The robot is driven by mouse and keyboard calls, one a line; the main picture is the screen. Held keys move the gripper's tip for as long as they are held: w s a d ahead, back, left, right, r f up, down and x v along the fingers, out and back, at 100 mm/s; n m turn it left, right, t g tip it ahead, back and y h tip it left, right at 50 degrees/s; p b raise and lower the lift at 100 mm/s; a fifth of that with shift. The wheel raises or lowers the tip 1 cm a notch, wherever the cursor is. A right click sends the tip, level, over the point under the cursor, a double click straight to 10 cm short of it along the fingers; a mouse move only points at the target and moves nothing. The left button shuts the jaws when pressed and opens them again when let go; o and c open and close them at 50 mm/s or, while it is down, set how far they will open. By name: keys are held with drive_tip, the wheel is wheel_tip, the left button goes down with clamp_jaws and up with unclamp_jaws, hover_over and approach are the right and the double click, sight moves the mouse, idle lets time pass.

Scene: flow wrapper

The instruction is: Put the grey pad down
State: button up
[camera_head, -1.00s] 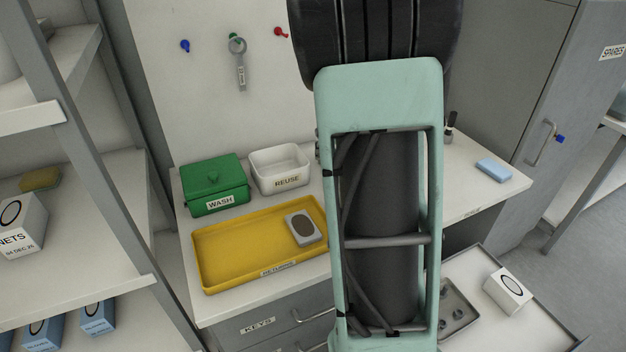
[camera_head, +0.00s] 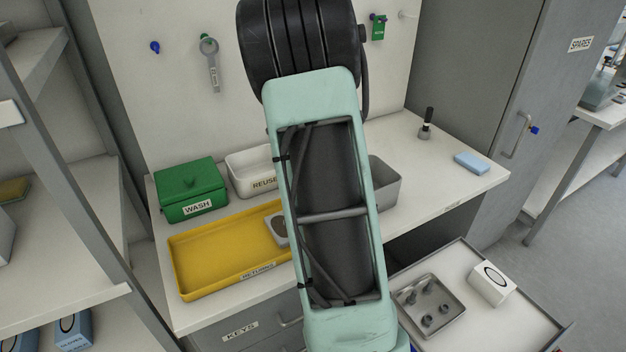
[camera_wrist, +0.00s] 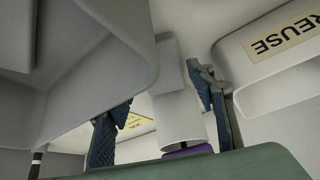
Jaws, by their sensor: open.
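I cannot surely pick out the grey pad. A pale grey block with a dark face (camera_head: 278,231) lies at the right end of the yellow RETURNS tray (camera_head: 190,283), partly hidden by my arm; I cannot tell if it is the pad. In the wrist view my gripper (camera_wrist: 160,92) is open. Between and beyond its fingers are a pale cylinder with a purple end (camera_wrist: 182,122) and a plain grey block-like shape (camera_wrist: 169,62); I see no contact with the fingers. My arm hides the gripper in the head view.
The green WASH box (camera_head: 190,188), white REUSE bin (camera_head: 250,172) and a grey bin (camera_head: 384,183) stand along the back; the bins flank my gripper closely. A blue pad (camera_head: 471,163) lies at the right. An open drawer holds a metal tray (camera_head: 428,306) and white box (camera_head: 491,284).

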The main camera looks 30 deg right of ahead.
drive_tip(key=shift+w+d+f, duration=0.15)
drive_tip(key=shift+w+f, duration=0.2)
drive_tip(key=shift+f, duration=0.2)
drive_tip(key=shift+f+b, duration=0.15)
drive_tip(key=shift+b, duration=0.15)
drive_tip(key=shift+c, duration=0.7)
drive_tip(key=c, duration=0.5)
drive_tip(key=shift+c, duration=0.2)
